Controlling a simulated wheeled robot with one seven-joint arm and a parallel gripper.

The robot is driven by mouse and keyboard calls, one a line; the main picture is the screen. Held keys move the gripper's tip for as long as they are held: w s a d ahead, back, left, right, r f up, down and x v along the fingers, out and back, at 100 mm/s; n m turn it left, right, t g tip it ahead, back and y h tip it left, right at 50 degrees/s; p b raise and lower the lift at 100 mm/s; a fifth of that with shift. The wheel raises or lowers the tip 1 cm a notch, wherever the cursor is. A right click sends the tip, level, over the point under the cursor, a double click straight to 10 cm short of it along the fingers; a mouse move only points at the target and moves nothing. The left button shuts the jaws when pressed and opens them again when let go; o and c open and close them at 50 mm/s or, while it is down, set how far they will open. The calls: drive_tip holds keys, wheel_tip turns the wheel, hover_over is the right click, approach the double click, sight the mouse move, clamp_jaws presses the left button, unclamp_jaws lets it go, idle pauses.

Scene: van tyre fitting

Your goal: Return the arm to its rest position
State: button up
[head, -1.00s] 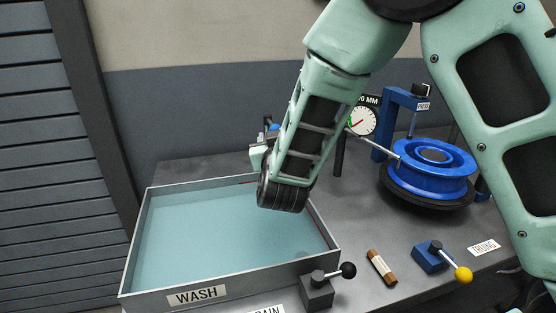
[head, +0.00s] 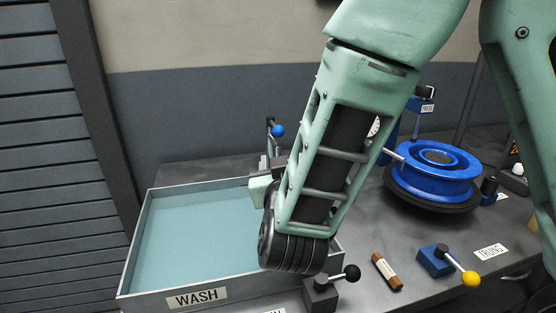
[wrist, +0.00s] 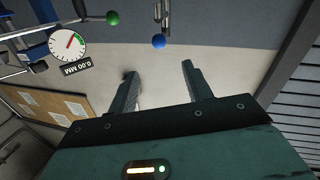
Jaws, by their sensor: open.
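My arm hangs over the bench in the head view, its forearm in front of the right side of the wash tank.
The water-filled wash tank (head: 207,294) stands left on the bench. A blue-knobbed lever (head: 277,131) rises behind my wrist. The blue wheel rim (head: 436,173) sits at right. A black-knobbed lever (head: 322,293), a brown cylinder (head: 386,271) and a yellow-knobbed lever (head: 440,262) line the front.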

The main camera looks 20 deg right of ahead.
drive_tip(key=s+a+f+n+g+y+p, duration=0.2)
drive_tip(key=s+a+n+g+y+p, duration=0.15)
drive_tip(key=s+a+g+y, duration=0.55)
drive_tip(key=s+d+n+g+h+p, duration=0.1)
drive_tip(key=s+d+g, duration=0.3)
drive_tip(key=s, duration=0.4)
drive_tip(key=s+d+n+g+h+p, duration=0.1)
drive_tip(key=s+d+n+g+h, duration=0.2)
drive_tip(key=s, duration=0.5)
drive_tip(key=shift+s+d+r+g+h, duration=0.35)
drive_tip(key=shift+d+g, duration=0.45)
drive_tip(key=shift+d, duration=0.25)
